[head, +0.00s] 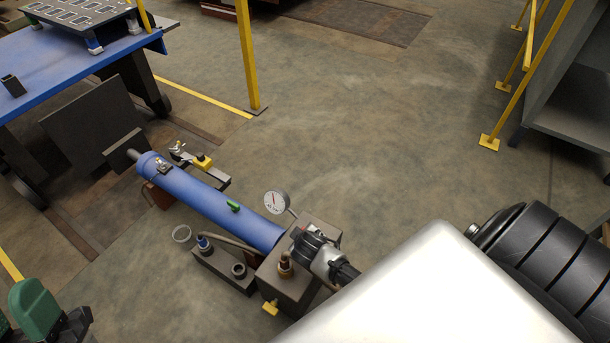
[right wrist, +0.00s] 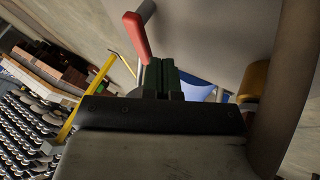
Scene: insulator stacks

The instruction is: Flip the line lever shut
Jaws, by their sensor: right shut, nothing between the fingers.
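A red lever handle (right wrist: 137,38) shows in the right wrist view, against a grey surface. It slants down toward my right gripper (right wrist: 160,66), whose dark green fingers are shut together with nothing between them. The fingertips are close to the handle's lower end; I cannot tell whether they touch. The lever's pivot is not clear to see. I cannot make out this red handle in the head view, where my right gripper is also out of sight. The green fingers of my left gripper (head: 38,308) show at the lower left of the head view, partly cut off, away from the lever.
A blue cylinder (head: 205,192) with a gauge (head: 276,202) lies on the floor, joined to a brown block (head: 300,285). A blue table (head: 60,55) stands at upper left. A yellow post (head: 249,60) and grey shelf (head: 575,110) stand beyond.

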